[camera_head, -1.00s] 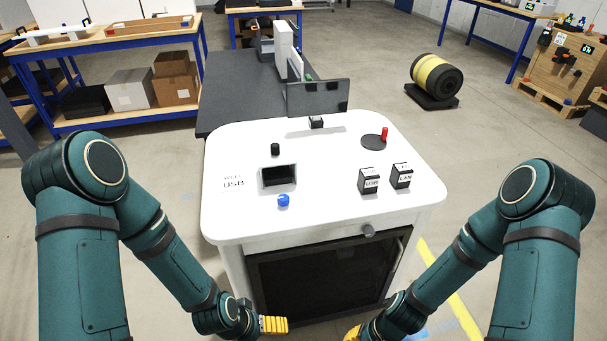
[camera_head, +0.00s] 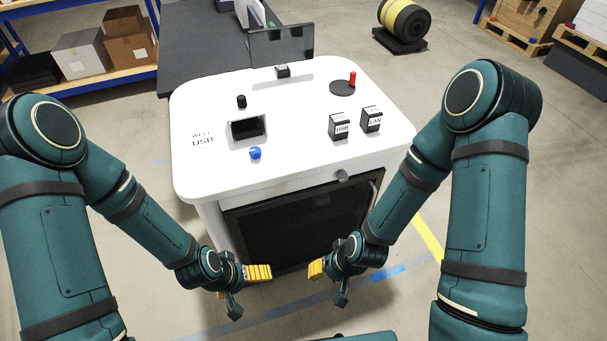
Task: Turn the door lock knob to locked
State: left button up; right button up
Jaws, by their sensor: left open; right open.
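The door lock knob (camera_head: 342,176) is a small grey knob on the front edge of the white cabinet (camera_head: 290,183), just above its dark door (camera_head: 285,232). Its lock position is too small to read. My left gripper (camera_head: 258,272), with yellow fingers, is in front of the lower left part of the door, well below the knob, and empty. My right gripper (camera_head: 316,268), also yellow-fingered, is below the knob in front of the door, apart from it and empty. Both are open.
A door handle (camera_head: 375,192) is at the right. Floor in front is clear.

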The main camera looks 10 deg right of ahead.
aim_at(341, 176)
jog(key=i+j+z, duration=0.1)
jog(key=z, duration=0.4)
jog(key=i+j+z, duration=0.1)
jog(key=j+z, duration=0.15)
jog(key=z, duration=0.25)
jog(key=j+z, duration=0.2)
jog(key=z, duration=0.25)
jog(key=j+z, duration=0.25)
jog(key=z, duration=0.25)
jog(key=j+z, duration=0.25)
jog(key=z, duration=0.25)
